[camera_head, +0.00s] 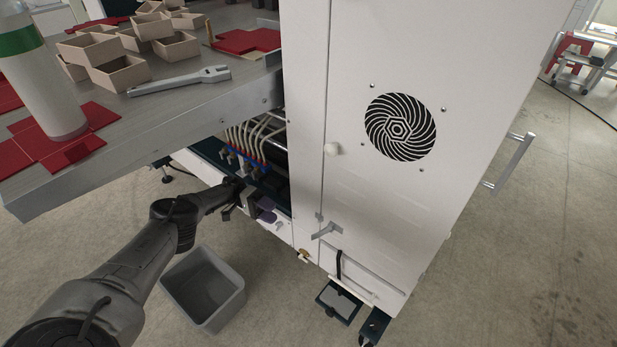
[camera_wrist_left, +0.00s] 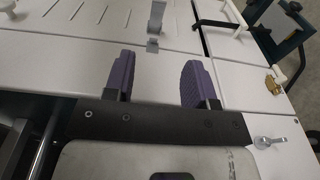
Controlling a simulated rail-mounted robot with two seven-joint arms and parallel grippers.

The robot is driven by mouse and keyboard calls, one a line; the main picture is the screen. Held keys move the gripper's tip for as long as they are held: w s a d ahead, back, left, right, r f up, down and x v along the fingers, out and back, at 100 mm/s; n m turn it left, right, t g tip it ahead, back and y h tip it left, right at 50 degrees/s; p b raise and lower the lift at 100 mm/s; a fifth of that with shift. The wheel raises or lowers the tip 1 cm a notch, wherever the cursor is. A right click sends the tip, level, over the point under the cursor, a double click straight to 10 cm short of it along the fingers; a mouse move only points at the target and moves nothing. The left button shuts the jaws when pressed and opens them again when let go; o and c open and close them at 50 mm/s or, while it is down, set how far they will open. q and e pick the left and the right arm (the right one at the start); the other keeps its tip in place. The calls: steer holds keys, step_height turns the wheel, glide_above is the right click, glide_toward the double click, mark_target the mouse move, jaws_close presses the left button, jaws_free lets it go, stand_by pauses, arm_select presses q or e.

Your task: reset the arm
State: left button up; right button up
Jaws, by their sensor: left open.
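My left arm (camera_head: 130,260) reaches in from the lower left in the head view. Its left gripper (camera_head: 266,209) is beside the lower front of the white machine (camera_head: 305,130), below the table's edge. In the left wrist view the left gripper (camera_wrist_left: 160,80) shows two purple finger pads, wide apart with nothing between them. White machine panels (camera_wrist_left: 60,60) lie beyond the fingers, with a small metal latch (camera_wrist_left: 154,30) past the gap. I cannot tell whether the fingers touch the panel. My right gripper is in neither view.
A grey metal table (camera_head: 160,100) holds several small boxes (camera_head: 120,73), a wrench (camera_head: 180,80), red blanks (camera_head: 60,140) and a white cylinder (camera_head: 40,80). A grey bin (camera_head: 203,285) stands on the floor near my arm. Hoses (camera_head: 255,138) run beneath the table.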

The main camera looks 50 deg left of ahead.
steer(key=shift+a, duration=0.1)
arm_select(q)
steer(key=w+d+f+t+y, duration=0.15)
steer(key=d+f, duration=0.25)
steer(key=d, duration=0.4)
steer(key=w+d+f+m+t+y, duration=0.1)
steer(key=w+d+f+t, duration=0.1)
steer(key=d+f, duration=0.45)
steer(key=w+d+f+t+y, duration=0.1)
steer(key=w+d+f+t, duration=0.15)
steer(key=d, duration=0.75)
steer(key=s+d+y, duration=0.9)
steer(key=d, duration=0.6)
steer(key=s+a+r+m+g+y, duration=0.2)
steer(key=s+a+r+g, duration=0.15)
steer(key=s, duration=0.65)
steer(key=s+a+r+m+g+y, duration=0.2)
steer(key=s+r+g+y, duration=0.15)
steer(key=s, duration=0.65)
step_height(320, 180, up, 74)
steer(key=h+p, duration=0.1)
steer(key=p, duration=7.2)
steer(key=shift+a+g+p, duration=0.3)
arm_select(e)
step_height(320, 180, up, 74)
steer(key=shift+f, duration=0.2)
